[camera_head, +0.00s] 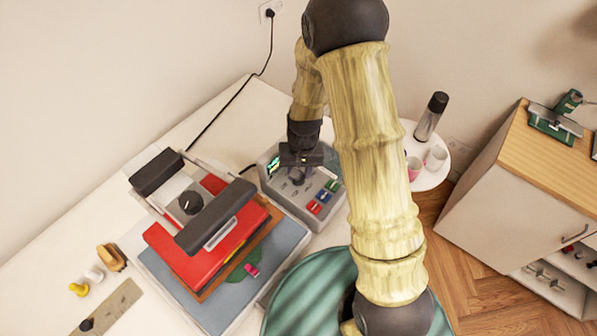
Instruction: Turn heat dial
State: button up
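A grey control box (272,190) stands on the white table. It has a small lit display (273,165) at its left and several coloured buttons, red, blue and green, at its right. My gripper (300,168) points down at the box's top face, between the display and the buttons. It covers part of the panel, where a dark dial-like knob (297,180) shows just below the fingers. I cannot tell whether the fingers touch it or how far apart they are. A red heat press (188,255) to the left also carries a round black knob (191,203) on top.
My arm crosses the middle of the view. A pink piece (252,270) lies by the press. A ruler (112,309) and small items lie at the lower left. A round side table with a flask (431,117) and cups and a wooden-topped cabinet (533,153) stand at right.

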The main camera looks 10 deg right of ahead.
aim_at(303, 175)
jog(key=shift+m, duration=1.7)
jog(key=o, duration=1)
notch_tip(303, 175, up, 17)
jog(key=d+b, duration=0.1)
jog(key=b, duration=0.1)
jog(key=shift+s+r, duration=0.2)
